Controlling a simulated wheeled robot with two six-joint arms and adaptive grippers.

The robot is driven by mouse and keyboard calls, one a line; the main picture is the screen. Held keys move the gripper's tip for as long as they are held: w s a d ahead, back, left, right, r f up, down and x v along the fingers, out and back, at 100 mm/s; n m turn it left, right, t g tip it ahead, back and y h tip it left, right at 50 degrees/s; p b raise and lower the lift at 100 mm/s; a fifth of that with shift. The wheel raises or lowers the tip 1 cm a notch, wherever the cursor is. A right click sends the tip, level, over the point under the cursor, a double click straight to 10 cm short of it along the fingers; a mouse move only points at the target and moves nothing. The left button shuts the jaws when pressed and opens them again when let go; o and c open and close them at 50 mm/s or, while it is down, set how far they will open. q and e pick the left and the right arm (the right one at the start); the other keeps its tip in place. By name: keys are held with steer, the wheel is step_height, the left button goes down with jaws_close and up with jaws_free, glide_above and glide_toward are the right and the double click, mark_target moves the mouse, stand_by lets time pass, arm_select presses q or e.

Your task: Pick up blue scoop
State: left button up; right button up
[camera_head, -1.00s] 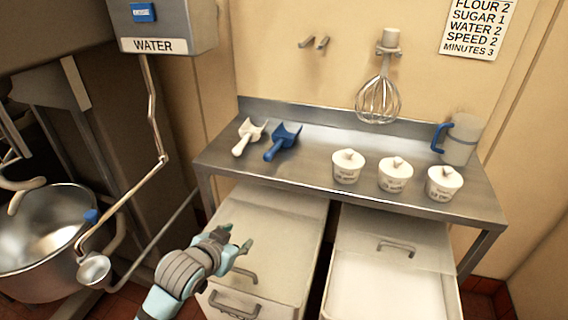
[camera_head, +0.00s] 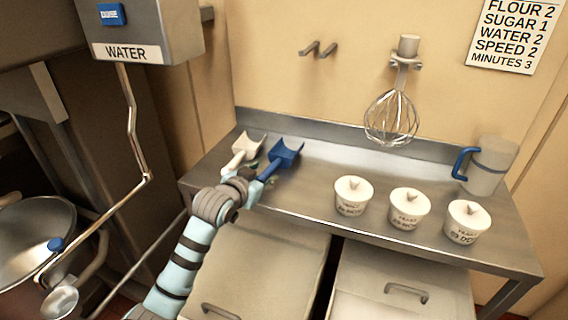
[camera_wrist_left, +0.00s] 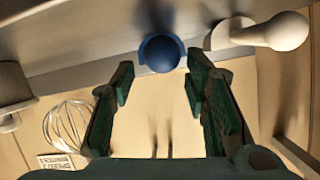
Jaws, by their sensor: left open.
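The blue scoop (camera_head: 284,155) lies on the metal table at its left end, with its handle toward me. In the left wrist view the round end of its handle (camera_wrist_left: 161,52) shows just beyond and between the fingertips. My left gripper (camera_head: 256,184) is at the table's front edge by the scoop's handle; its fingers (camera_wrist_left: 160,84) are open and apart, with nothing held. A white scoop (camera_head: 245,148) lies just left of the blue one, and its handle also shows in the left wrist view (camera_wrist_left: 262,32). My right gripper is not in view.
Three white lidded tubs (camera_head: 408,208) stand along the table's front. A jug with a blue handle (camera_head: 487,166) stands at the right end. A whisk (camera_head: 391,117) hangs on the wall. Bins (camera_head: 262,262) sit below the table (camera_head: 325,165), whose middle is clear.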

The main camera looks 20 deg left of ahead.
mark_target(271, 166)
arm_select(q)
steer(key=b+x, duration=0.1)
steer(key=x, duration=0.6)
steer(key=shift+b, duration=0.35)
steer(key=shift+w+f, duration=0.1)
steer(key=shift+w, duration=0.1)
steer(key=shift+a, duration=0.1)
jaws_close()
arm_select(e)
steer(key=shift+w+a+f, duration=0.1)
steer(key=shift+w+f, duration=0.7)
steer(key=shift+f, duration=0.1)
